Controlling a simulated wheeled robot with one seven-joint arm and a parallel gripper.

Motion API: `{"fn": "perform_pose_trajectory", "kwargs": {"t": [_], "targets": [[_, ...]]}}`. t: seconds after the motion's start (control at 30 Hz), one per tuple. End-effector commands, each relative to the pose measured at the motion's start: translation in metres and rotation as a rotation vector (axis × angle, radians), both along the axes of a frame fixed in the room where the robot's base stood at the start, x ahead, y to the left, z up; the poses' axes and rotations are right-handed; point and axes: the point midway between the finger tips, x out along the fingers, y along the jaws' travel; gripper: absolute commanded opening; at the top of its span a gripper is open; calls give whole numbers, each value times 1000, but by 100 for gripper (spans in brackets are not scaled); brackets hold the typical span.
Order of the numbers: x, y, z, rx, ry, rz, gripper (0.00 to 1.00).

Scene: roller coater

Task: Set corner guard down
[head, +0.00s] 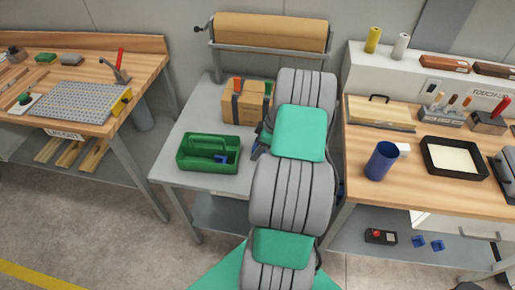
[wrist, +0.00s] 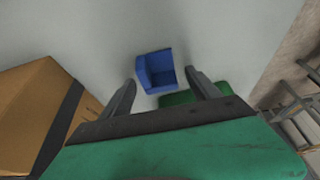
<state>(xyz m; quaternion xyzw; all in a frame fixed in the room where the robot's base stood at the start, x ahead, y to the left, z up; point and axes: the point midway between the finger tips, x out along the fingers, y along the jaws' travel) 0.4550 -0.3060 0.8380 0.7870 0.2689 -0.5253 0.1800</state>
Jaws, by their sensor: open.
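The blue corner guard (wrist: 156,72) is a small open-cornered piece. In the wrist view it shows over the grey tabletop, just beyond and between the fingertips. My gripper (wrist: 163,88) is open, with clear gaps between its fingers and the guard. A green edge (wrist: 178,98) shows just below the guard, partly hidden by my gripper. In the head view a small blue piece (head: 221,158) shows at the right end of the green tote (head: 190,164); I cannot tell whether it is inside. My gripper (head: 257,149) is beside the tote, mostly hidden by my arm.
The grey table (head: 178,184) holds a cardboard box (head: 240,109) behind my gripper, also close at left in the wrist view (wrist: 30,105). A paper roll (head: 270,32) stands behind. Wooden benches flank the table. Two blue pieces (head: 418,241) lie on the right lower shelf.

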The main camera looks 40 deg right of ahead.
Motion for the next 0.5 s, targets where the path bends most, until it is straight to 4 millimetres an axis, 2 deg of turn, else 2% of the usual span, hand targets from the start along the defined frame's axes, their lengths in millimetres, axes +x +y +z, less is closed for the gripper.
{"fn": "perform_pose_trajectory", "kwargs": {"t": [0.07, 0.5], "targets": [[0, 0, 0, 0, 0, 0, 68], [0, 0, 0, 0, 0, 0, 32]]}}
